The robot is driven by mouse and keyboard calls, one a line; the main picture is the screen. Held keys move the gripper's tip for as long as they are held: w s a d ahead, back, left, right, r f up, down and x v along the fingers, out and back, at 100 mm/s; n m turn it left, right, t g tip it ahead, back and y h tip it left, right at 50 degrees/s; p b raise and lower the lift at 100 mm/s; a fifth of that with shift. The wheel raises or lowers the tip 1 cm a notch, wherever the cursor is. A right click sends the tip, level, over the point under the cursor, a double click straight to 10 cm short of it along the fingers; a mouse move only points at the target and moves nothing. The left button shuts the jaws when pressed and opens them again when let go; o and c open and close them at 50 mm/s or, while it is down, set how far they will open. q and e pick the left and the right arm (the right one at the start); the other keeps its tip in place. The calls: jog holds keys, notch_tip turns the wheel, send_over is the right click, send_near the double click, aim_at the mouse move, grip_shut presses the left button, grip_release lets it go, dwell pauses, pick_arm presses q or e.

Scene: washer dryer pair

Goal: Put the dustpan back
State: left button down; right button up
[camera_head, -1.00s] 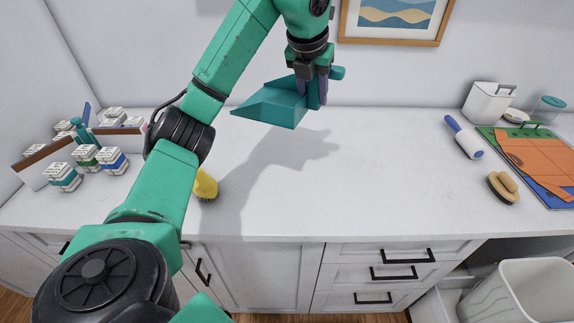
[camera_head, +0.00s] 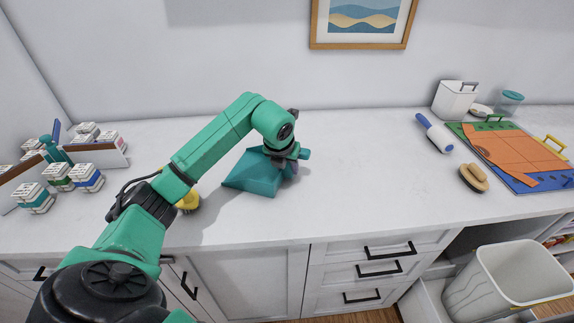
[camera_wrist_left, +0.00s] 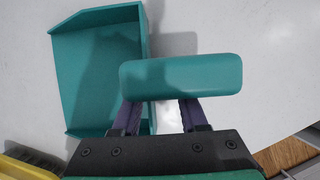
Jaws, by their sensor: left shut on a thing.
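The teal dustpan (camera_head: 252,176) is low at the middle of the white counter, its open pan side toward the left. My left gripper (camera_head: 284,160) points down and is shut on the dustpan's handle. In the left wrist view the handle (camera_wrist_left: 180,75) lies across in front of the two purple fingers (camera_wrist_left: 160,115), and the pan (camera_wrist_left: 100,75) is at the left. The dustpan is at or just above the counter; I cannot tell if it touches. My right gripper is not in view.
A yellow brush (camera_head: 188,201) lies left of the dustpan, partly behind my arm. Small labelled boxes (camera_head: 85,175) stand at the left. A lint roller (camera_head: 435,133), an oval brush (camera_head: 473,178), and a cutting mat (camera_head: 495,130) are at the right. The counter between is clear.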

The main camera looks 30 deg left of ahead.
pick_arm(q)
jog(key=shift+c, duration=2.2)
grip_release()
jog(key=shift+r, duration=0.15)
jog(key=shift+s+r, duration=0.15)
jog(key=shift+r, duration=0.2)
jog(key=b+v, duration=0.2)
jog(key=v, duration=0.9)
jog(key=shift+s+d, duration=0.1)
